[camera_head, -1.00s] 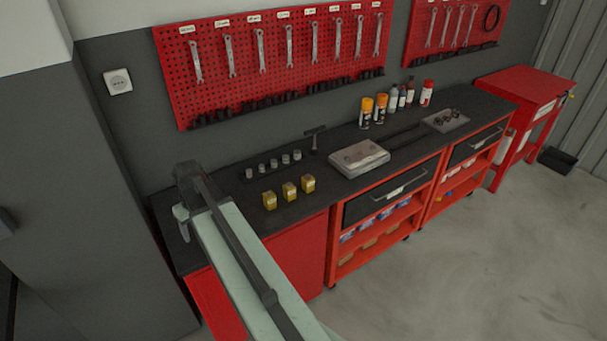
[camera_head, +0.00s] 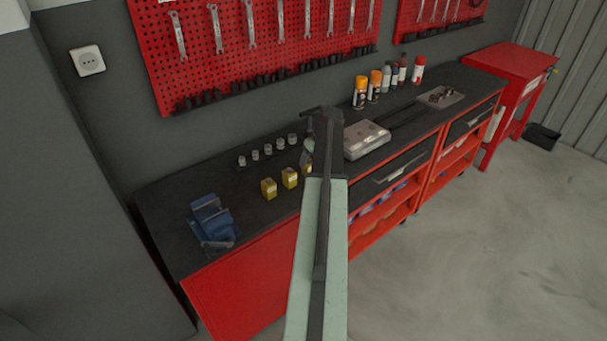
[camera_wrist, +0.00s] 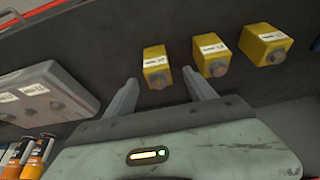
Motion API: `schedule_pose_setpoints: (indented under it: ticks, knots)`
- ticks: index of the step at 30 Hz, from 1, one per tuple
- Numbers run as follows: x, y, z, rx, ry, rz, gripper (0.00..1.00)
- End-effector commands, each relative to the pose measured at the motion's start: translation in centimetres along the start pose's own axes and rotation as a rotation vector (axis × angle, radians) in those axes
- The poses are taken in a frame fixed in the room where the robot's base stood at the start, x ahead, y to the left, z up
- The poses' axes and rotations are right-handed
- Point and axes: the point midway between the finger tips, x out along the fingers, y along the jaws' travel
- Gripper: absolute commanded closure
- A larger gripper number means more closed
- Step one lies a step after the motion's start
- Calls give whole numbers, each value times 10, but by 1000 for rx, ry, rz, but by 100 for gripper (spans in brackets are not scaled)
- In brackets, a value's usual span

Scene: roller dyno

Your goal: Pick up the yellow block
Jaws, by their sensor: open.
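Several small yellow blocks with white labels are in view, in a row on the dark workbench top (camera_head: 170,180). In the head view two show clearly, the left block (camera_head: 268,188) and the middle block (camera_head: 289,178); my arm mostly hides the third. In the wrist view the row shows as a near block (camera_wrist: 156,66), a middle block (camera_wrist: 212,54) and a far block (camera_wrist: 268,44). My gripper (camera_wrist: 160,77) is open and empty. The near block appears just beyond the fingertips, roughly between them in the picture. I cannot tell the gap in depth.
A blue vise (camera_head: 212,220) stands at the bench's left end. Small metal sockets (camera_head: 268,149) stand behind the blocks. A grey case (camera_head: 366,139) lies to their right; it also shows in the wrist view (camera_wrist: 45,95). Spray cans (camera_head: 361,92) and a tray (camera_head: 441,97) are farther right.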

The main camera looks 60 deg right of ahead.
Motion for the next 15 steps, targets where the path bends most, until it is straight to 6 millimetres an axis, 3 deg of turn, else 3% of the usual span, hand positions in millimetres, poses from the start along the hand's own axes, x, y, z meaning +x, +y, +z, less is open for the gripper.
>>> schedule_pose_setpoints:
  ticks: [8, 15]
  knots:
    - [28, -3, -2, -4, 0, -2, 36]
    - [38, -3, -4, -6, -1, -3, 36]
